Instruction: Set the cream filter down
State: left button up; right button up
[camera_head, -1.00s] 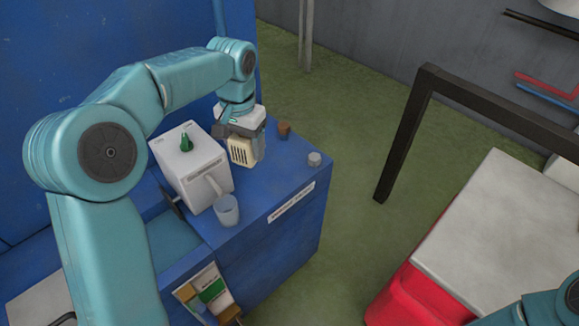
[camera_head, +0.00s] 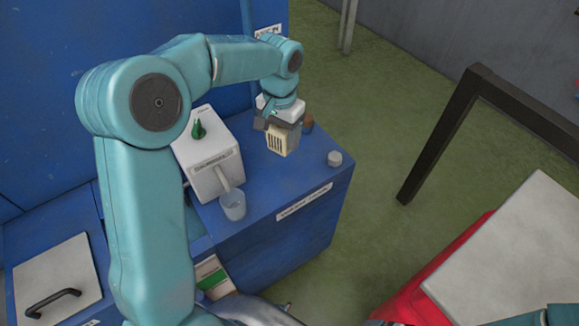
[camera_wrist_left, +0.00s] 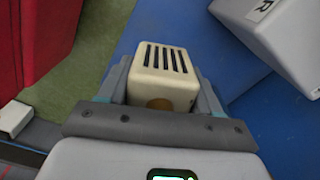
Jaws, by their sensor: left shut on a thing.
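The cream filter (camera_head: 283,140) is a small block with dark slots on one face. My left gripper (camera_head: 280,122) is shut on it, near the right side of the white machine on the blue cabinet. In the left wrist view the cream filter (camera_wrist_left: 161,72) sits between the two grey fingers of my left gripper (camera_wrist_left: 160,95), with a brown round spot at its near end. I cannot tell whether its underside touches the cabinet top. Only a teal piece of my right arm shows at the lower right; its gripper is out of view.
The white machine (camera_head: 208,165) with a green knob stands left of the filter, with a clear cup (camera_head: 233,205) in front. A brown cork-like piece (camera_head: 308,123) and a grey cap (camera_head: 335,158) stand on the blue cabinet (camera_head: 290,185). Bare blue top lies between them.

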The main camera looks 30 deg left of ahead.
pick_arm(q)
notch_tip(320, 180, down, 15)
jog(key=shift+w+a+r+p, duration=0.1)
jog(key=shift+r+p, duration=0.05)
jog(key=shift+p, duration=0.2)
jog(key=o, duration=1.2)
jog(key=shift+c, duration=0.2)
jog(key=shift+w+r, duration=0.1)
jog(key=shift+r, duration=0.4)
notch_tip(320, 180, up, 11)
jog(key=shift+r+b, duration=0.1)
jog(key=shift+b, duration=0.4)
jog(key=shift+s, duration=0.2)
